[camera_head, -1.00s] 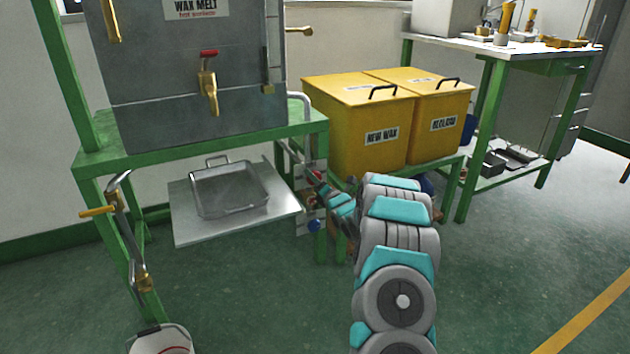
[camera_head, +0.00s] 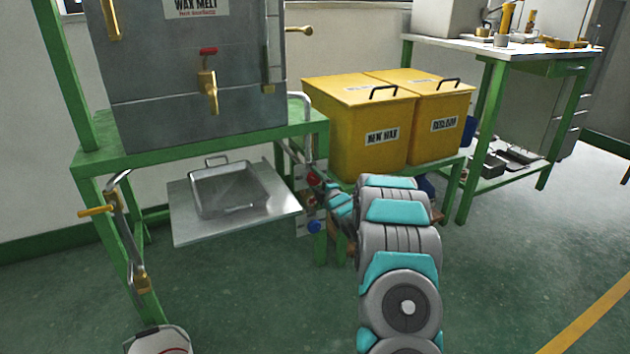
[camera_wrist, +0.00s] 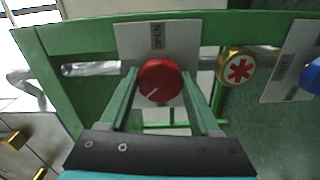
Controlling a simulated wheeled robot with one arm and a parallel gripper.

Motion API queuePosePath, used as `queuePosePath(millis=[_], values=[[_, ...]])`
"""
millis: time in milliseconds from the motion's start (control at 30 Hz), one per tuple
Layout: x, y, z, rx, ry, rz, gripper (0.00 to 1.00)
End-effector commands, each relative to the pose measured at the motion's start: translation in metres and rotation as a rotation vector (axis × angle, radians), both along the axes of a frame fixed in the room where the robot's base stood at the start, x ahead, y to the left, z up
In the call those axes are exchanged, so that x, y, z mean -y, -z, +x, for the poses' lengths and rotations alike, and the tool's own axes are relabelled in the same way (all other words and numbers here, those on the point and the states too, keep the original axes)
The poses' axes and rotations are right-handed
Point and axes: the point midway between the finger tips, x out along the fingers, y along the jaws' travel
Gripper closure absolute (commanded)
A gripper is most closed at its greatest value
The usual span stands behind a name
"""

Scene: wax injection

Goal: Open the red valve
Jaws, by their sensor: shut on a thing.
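The red valve (camera_wrist: 160,82) is a round red knob on a white plate with a small label on the green frame. A white mark on the knob points down and left in the wrist view. It also shows in the head view as a small red spot (camera_head: 314,179) under the right end of the tank's table. My gripper (camera_wrist: 161,90) has one green-grey finger on each side of the knob and is shut on it. In the head view my gripper is small, partly hidden by my arm.
A brass fitting with a red star (camera_wrist: 238,68) and a blue knob (camera_wrist: 312,76) sit to the right. The grey tank (camera_head: 165,90) has a red-handled tap (camera_head: 208,80). A metal tray (camera_head: 228,190) is left of my arm; yellow bins (camera_head: 365,135) stand behind it.

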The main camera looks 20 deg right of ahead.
Motion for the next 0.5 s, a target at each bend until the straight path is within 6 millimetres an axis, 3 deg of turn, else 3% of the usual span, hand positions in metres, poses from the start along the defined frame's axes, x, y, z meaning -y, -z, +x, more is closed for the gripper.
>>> queuePosePath(millis=[500], values=[[0.0018,-0.0009,-0.0003,-0.018,0.004,0.493,0.92]])
